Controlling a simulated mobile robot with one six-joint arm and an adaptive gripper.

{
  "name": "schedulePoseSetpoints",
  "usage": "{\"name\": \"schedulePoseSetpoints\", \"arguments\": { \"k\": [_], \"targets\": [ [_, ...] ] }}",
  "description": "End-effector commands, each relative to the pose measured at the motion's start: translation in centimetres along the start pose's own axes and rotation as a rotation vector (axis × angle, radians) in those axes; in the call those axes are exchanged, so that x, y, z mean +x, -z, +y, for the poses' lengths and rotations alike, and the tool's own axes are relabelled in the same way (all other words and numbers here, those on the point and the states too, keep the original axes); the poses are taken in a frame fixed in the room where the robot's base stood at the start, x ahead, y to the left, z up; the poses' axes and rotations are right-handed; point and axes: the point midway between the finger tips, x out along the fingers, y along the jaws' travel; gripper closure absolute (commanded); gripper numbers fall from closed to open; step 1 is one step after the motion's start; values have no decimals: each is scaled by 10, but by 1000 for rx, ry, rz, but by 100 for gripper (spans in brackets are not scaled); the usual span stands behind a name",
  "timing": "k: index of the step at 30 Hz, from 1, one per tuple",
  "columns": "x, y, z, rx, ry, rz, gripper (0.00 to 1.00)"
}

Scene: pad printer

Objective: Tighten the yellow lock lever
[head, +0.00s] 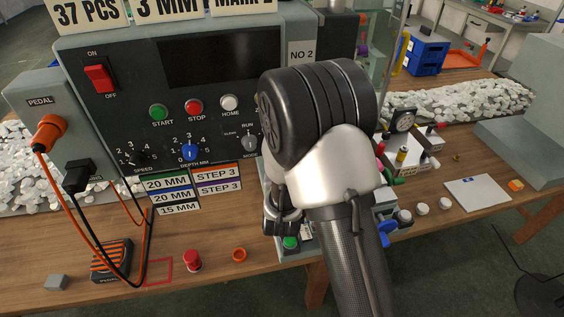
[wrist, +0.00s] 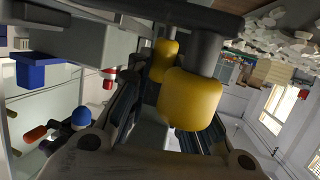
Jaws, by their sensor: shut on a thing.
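The yellow lock lever (wrist: 192,97) shows large in the wrist view as a rounded yellow grip on a dark shaft. A second yellow piece (wrist: 162,60) with a dark stem is just behind it, up and to the left. My gripper (wrist: 158,105) reaches in from the bottom of the wrist view, its dark fingers on both sides of the yellow grip, shut on the lever. The near grip hides part of the fingers and the contact. In the head view my arm covers the gripper and most of the fixture.
The grey printer's control panel (head: 225,60) stands left of my arm. A fixture with coloured knobs (head: 410,150) shows to the right. Red (head: 193,260) and orange (head: 239,254) small parts lie on the front table. A white sheet (head: 477,193) lies at right. White pieces are heaped behind.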

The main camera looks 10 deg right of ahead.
Motion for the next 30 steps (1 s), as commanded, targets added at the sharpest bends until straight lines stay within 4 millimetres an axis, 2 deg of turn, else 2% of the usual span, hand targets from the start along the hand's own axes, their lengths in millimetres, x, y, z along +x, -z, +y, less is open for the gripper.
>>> {"name": "schedulePoseSetpoints", "arguments": {
  "k": [3, 4, 13, 23, 26, 30],
  "targets": [
    [0, 1, 0, 1, 0, 1, 100],
    [0, 1, 0, 1, 0, 1, 79],
    [0, 0, 0, 0, 0, 0, 60],
    [-2, 0, 0, 0, 0, -1, 60],
    [-12, 0, -1, 0, 1, -2, 60],
    [-36, 0, -1, -2, 2, -2, 60]
  ]
}}
